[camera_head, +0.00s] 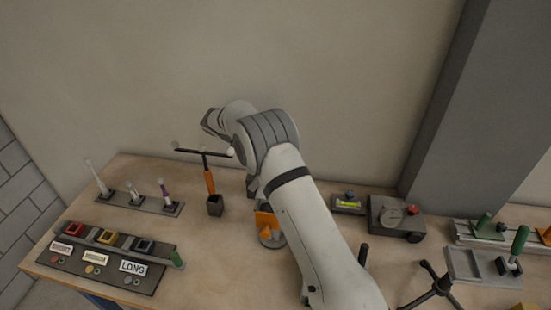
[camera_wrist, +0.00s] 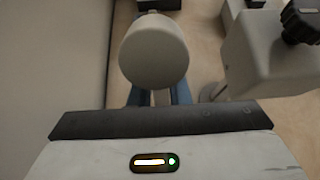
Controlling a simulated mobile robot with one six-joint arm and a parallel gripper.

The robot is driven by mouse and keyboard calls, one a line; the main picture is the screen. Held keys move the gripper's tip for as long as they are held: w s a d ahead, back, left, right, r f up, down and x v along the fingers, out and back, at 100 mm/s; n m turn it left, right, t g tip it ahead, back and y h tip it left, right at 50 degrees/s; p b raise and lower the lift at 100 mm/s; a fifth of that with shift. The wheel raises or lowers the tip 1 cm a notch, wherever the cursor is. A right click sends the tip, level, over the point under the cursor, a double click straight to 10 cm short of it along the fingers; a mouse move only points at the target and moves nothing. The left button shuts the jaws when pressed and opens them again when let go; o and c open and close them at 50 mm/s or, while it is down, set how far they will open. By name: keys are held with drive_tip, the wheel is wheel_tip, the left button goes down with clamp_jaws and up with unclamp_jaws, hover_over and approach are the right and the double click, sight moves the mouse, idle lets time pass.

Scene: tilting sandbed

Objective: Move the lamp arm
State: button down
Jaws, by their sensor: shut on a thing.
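My gripper (camera_wrist: 158,97) shows in the wrist view as two blue fingers in front of its dark mount, closed around a pale stem. A round, pale grey head (camera_wrist: 154,52), seemingly part of the lamp arm, sits just beyond the fingers and hides their tips. Beside it on the right is a pale grey block (camera_wrist: 265,55) with a black ridged knob (camera_wrist: 303,18); I cannot tell whether they are joined. In the head view, my own arm hides my gripper and what it holds.
The wooden bench (camera_head: 215,255) carries a T-shaped stand with an orange handle (camera_head: 209,182), a row of small levers (camera_head: 140,200), a labelled panel (camera_head: 105,258) and a grey dial box (camera_head: 394,217). An orange device (camera_head: 266,222) is partly hidden by my arm. A grey pillar (camera_head: 480,110) rises behind.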

drive_tip(key=shift+s+a+f, duration=0.1)
drive_tip(key=shift+s+f, duration=0.05)
drive_tip(key=shift+f, duration=0.3)
drive_tip(key=c, duration=1.7)
unclamp_jaws()
drive_tip(key=shift+c, duration=0.2)
drive_tip(key=shift+o, duration=0.8)
drive_tip(key=shift+a, duration=0.1)
drive_tip(key=shift+o, duration=1.1)
drive_tip(key=shift+r, duration=0.3)
wheel_tip(320, 180, up, 10)
drive_tip(key=shift+f+b, duration=0.15)
drive_tip(key=shift+b, duration=0.8)
drive_tip(key=shift+d, duration=0.2)
